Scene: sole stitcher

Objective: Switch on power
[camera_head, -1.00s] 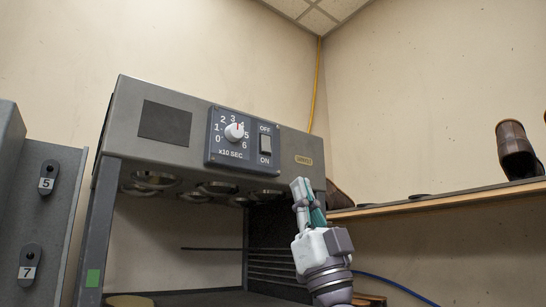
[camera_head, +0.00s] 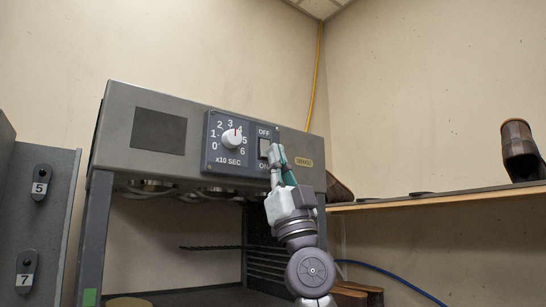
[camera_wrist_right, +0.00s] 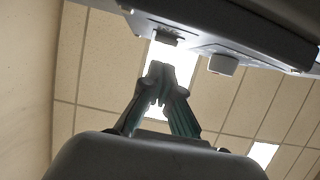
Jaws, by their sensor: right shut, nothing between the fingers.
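The power switch (camera_head: 264,148) is a dark rocker between the OFF and ON labels on the control panel of a grey machine (camera_head: 160,140). My right gripper (camera_head: 274,150) is shut and empty. Its fingertips are at the right edge of the switch in the head view and partly cover the ON label. In the right wrist view the shut fingertips (camera_wrist_right: 160,72) are just below the machine's front face, near the small switch (camera_wrist_right: 166,38). I cannot tell whether they touch it. The switch's position is not clear. My left gripper is not in view.
A white dial (camera_head: 232,138) with numbers sits left of the switch on the same panel. A wooden shelf (camera_head: 440,199) with brown shoes (camera_head: 519,150) is at the right. A grey cabinet with numbered knobs (camera_head: 40,182) stands at the left. A blue cable (camera_head: 390,277) hangs below the shelf.

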